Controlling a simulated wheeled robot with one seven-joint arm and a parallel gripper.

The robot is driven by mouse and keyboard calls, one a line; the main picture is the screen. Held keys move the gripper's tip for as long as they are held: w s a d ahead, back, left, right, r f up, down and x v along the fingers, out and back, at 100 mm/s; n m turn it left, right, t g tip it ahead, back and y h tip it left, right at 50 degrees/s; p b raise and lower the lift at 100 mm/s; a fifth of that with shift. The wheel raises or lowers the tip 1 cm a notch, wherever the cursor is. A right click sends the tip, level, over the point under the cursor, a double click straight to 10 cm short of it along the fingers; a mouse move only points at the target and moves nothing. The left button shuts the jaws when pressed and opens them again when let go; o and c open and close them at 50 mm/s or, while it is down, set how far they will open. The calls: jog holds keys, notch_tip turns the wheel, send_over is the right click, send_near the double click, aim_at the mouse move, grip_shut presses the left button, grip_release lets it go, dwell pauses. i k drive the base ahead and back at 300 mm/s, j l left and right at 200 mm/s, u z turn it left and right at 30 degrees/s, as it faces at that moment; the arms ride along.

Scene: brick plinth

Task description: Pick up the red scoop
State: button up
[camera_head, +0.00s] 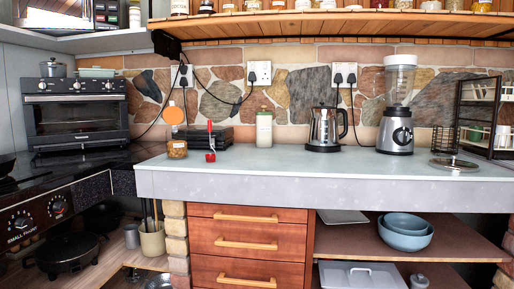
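A small red scoop (210,143) stands on the pale countertop (300,160), left of the picture's middle. Its thin handle points up and its wider red end is low, close to the counter's front edge. A dark flat appliance (240,134) is just behind it. A small brown-filled jar (177,149) stands to its left. My gripper is not in view.
A green-white bottle (264,131), a kettle (324,131) and a blender (397,120) stand farther right. A glass lid (453,164) lies at the right. A shelf (350,25) hangs above. Drawers (247,233) are below. The counter's front middle is clear.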

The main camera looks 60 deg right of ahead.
aim_at(211, 158)
jog(key=z, duration=1.75)
